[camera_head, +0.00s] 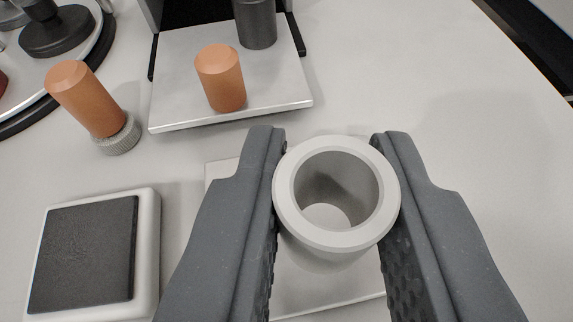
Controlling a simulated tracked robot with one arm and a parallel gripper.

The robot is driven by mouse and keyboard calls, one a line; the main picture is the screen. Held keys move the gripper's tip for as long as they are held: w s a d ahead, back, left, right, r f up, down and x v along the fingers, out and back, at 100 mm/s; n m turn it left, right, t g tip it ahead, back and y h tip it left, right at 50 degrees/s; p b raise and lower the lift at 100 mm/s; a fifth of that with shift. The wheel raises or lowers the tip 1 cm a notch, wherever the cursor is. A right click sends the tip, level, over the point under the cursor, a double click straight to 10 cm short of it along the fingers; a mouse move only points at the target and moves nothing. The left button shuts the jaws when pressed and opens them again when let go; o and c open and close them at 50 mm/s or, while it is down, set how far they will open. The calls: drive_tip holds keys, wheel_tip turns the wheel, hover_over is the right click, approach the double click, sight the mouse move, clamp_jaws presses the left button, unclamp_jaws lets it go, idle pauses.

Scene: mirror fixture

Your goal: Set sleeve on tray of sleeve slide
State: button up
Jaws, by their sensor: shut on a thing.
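A pale grey hollow sleeve (386,205) is between the two dark fingers of my gripper (328,170), which is shut on it. The sleeve's open round mouth faces the camera, and its lower part narrows away below. A flat light plate (330,292) lies beneath the sleeve, partly hidden by it and by the fingers. I cannot tell whether the sleeve touches this plate. Farther back, a silver tray (180,85) extends from a dark fixture. An orange peg (220,78) stands on it, with a dark cylinder (257,22) behind. Which of the two is the slide's tray is not clear.
Another orange peg (85,98) leans in a grey knurled ring (118,135) at the left. A white block with a black pad (85,255) sits at the lower left. A round dark-rimmed platform (70,75) with dark parts is at the upper left. The right side is clear.

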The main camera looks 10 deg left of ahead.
sight(310, 228)
drive_tip(key=shift+w+a+f, duration=0.1)
drive_tip(key=shift+w+f, duration=0.1)
drive_tip(key=shift+f, duration=0.35)
drive_tip(key=shift+w+a+f, duration=0.1)
drive_tip(key=shift+w+f, duration=0.05)
drive_tip(key=shift+f, duration=0.95)
drive_tip(key=shift+f, duration=0.15)
drive_tip(key=o, duration=0.9)
drive_tip(key=shift+f, duration=0.15)
drive_tip(key=shift+b, duration=0.55)
drive_tip(key=v, duration=0.4)
drive_tip(key=p+v, duration=0.1)
drive_tip(key=v, duration=0.9)
drive_tip(key=shift+w+d, duration=0.1)
drive_tip(key=shift+d, duration=0.2)
